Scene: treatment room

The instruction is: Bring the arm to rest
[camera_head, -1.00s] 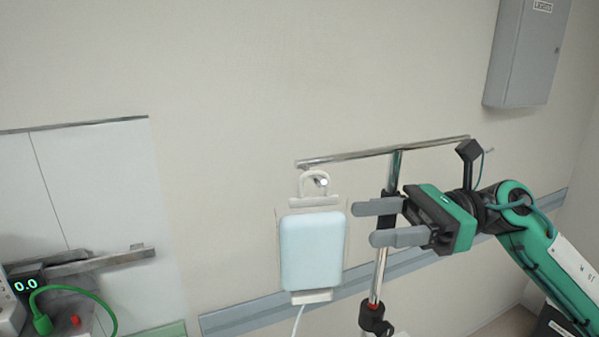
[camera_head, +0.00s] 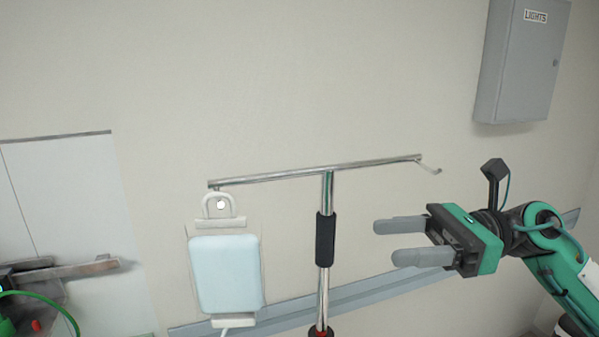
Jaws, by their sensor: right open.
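My right gripper (camera_head: 398,241) is at the right of the head view, its two grey fingers pointing left. It is open and empty, with plain wall seen between the fingers. It is to the right of the metal stand (camera_head: 326,190), apart from it in the picture. A pale blue bag (camera_head: 226,275) with a white frame and a white top loop hangs at the left end of the stand's crossbar (camera_head: 290,176). My left gripper does not show.
A grey box labelled LIGHTS (camera_head: 520,65) is on the wall at upper right. A grey rail (camera_head: 385,288) runs along the wall behind the stand. At lower left are a metal bar (camera_head: 70,270) and a green cable (camera_head: 50,295). The wall above the crossbar is bare.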

